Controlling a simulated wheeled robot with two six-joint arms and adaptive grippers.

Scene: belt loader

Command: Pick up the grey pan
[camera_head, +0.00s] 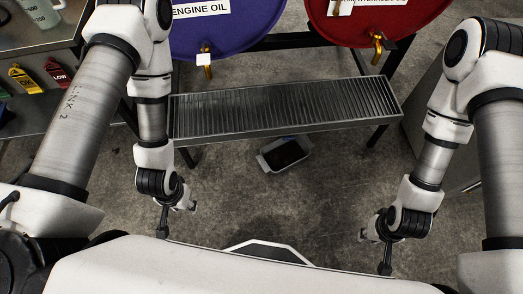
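A small grey pan (265,164) with a pale rim and a dark inside lies on the floor, partly under the front edge of the grated bench. Its far side is close to the bench's shadow. My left gripper (177,219) hangs low to the left and nearer to me, apart from the pan, with its fingers spread and nothing seen between them. My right gripper (374,252) hangs low to the right and nearer to me, also apart from the pan, with its fingers spread and empty.
A long metal grated bench (285,108) spans the middle above the pan. A purple engine oil drum (225,35) and a red drum (375,22) with brass taps lie behind it. A shelf stands at the left, a grey cabinet (425,110) at the right.

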